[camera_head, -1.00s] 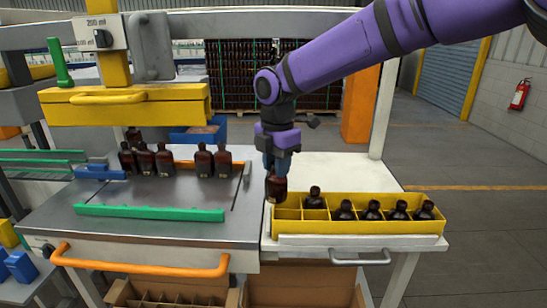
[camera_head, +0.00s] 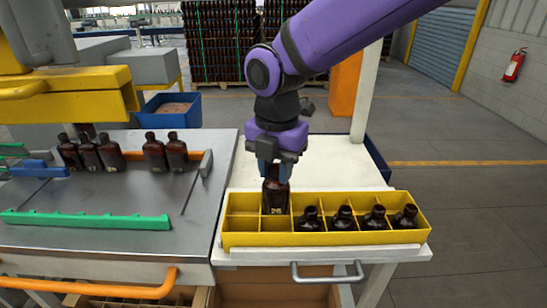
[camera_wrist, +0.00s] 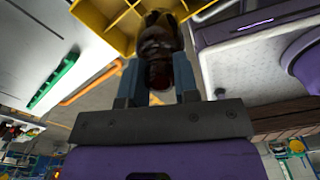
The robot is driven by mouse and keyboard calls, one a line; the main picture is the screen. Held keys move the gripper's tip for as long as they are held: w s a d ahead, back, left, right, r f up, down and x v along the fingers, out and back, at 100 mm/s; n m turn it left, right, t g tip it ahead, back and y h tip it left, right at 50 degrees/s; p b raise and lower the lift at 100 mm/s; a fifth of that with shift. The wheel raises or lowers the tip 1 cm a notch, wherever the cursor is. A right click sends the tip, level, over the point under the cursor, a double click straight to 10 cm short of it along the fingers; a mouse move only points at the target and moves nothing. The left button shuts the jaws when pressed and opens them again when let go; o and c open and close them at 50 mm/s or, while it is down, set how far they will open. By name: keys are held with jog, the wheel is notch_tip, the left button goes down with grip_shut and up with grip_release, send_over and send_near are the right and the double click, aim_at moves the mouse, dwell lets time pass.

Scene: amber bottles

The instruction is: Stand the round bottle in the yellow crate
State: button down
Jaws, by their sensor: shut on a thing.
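My gripper (camera_head: 275,166) is shut on an amber bottle (camera_head: 275,199), the one taken as the round bottle, held by its upper part and upright. A small pale label shows low on it. It also shows between the fingers in the wrist view (camera_wrist: 160,45). The yellow crate (camera_head: 325,239) stands on the white table. The held bottle is at the crate's second column from the left; I cannot tell whether its base touches the floor. Dark bottles (camera_head: 342,219) stand in the columns to the right. The leftmost column looks empty. The crate also shows in the wrist view (camera_wrist: 108,18).
Several amber bottles (camera_head: 110,154) stand on the grey machine top to the left, beside a green rail (camera_head: 90,219). The white table (camera_head: 335,165) is clear behind the crate. A blue bin (camera_head: 167,112) stands further back.

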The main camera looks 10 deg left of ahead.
aim_at(276, 200)
jog(key=shift+f, duration=3.9)
jog(key=shift+f, duration=1.5)
jog(key=c, duration=0.8)
grip_release()
notch_tip(276, 200, up, 11)
jog(key=shift+f, duration=0.1)
jog(key=shift+d, duration=0.1)
